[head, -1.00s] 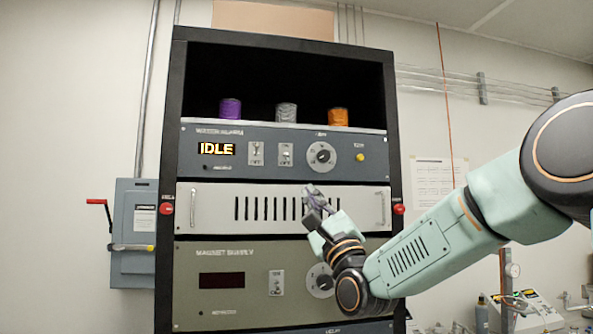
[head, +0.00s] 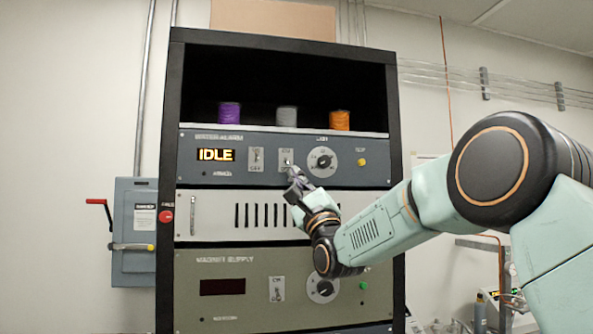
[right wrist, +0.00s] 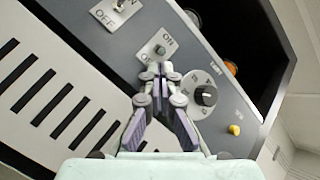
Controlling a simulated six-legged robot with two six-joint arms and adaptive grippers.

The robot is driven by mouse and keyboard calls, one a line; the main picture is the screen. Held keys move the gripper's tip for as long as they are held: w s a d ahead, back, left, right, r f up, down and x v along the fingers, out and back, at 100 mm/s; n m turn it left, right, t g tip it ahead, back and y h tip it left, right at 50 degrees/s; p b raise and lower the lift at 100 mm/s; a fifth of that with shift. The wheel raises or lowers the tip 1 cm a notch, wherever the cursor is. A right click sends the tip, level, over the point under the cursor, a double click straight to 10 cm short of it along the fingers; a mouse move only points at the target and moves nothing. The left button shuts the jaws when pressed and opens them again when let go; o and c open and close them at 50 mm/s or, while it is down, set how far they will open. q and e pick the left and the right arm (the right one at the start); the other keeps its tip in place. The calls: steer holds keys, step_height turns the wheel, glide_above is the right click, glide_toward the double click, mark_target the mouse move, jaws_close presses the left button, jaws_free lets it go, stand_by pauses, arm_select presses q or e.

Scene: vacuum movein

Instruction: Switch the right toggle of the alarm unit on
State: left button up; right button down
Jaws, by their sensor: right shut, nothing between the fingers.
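The alarm unit (head: 220,172) is the grey-blue panel at the top of the rack, with its display (head: 215,155) reading IDLE. Its left toggle (head: 256,160) and right toggle (head: 286,158) sit side by side on light plates. In the right wrist view the right toggle (right wrist: 160,50) stands between ON and OFF labels, just beyond my fingertips; its exact tilt is too small to tell. My right gripper (head: 292,174) is shut and empty, just below the right toggle's plate, and it also shows in the right wrist view (right wrist: 160,75). Contact cannot be made out. My left gripper is not in view.
A round knob (head: 322,161) and a yellow button (head: 362,162) lie right of the toggles. Purple, grey and orange spools (head: 340,120) stand on the shelf above. A white slotted panel (head: 215,215) and the magnet supply (head: 195,312) lie below.

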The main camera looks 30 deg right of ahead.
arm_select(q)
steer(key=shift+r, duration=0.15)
arm_select(e)
steer(key=shift+w+r, duration=0.15)
steer(key=shift+r, duration=0.05)
stand_by(0.3)
